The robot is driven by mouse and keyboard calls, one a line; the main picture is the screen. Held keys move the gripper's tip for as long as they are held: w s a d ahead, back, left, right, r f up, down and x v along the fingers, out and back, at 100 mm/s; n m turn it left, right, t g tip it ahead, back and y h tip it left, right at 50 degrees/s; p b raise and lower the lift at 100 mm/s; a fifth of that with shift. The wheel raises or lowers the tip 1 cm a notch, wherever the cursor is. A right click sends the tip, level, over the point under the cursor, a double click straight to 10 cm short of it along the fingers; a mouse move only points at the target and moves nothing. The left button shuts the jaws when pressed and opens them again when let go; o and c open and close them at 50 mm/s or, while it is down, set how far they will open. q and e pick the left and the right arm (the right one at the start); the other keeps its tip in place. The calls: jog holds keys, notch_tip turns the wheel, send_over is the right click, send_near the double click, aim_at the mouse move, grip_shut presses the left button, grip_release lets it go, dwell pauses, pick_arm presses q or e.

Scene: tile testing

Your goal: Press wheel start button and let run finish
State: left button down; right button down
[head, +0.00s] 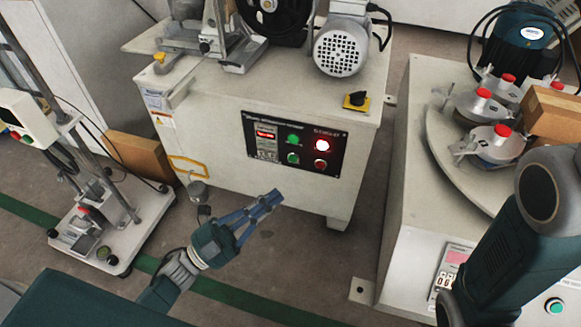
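A white machine cabinet (235,185) stands in the middle, with a dark wheel (276,18) and a grey motor (341,48) on top. The labels are too small to read. My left gripper (275,197) is in front of the cabinet, below the panel and apart from the buttons. Its fingertips are together and it holds nothing. My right forearm (505,240) shows at the right; its gripper is not visible.
A yellow-and-black switch (356,101) sits on the cabinet top.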

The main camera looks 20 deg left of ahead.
pick_arm(q)
jog(key=shift+w, duration=0.1)
dwell(0.3)
jog(key=b, duration=0.3)
send_near(293, 158)
jog(key=w+d+r, duration=0.2)
jog(key=d+r, duration=0.1)
jog(key=d, duration=0.2)
jog(key=shift+w+r, duration=0.15)
jog(key=shift+w, duration=0.1)
jog(key=shift+w+d, duration=0.1)
dwell(0.8)
jog(key=shift+w, duration=0.3)
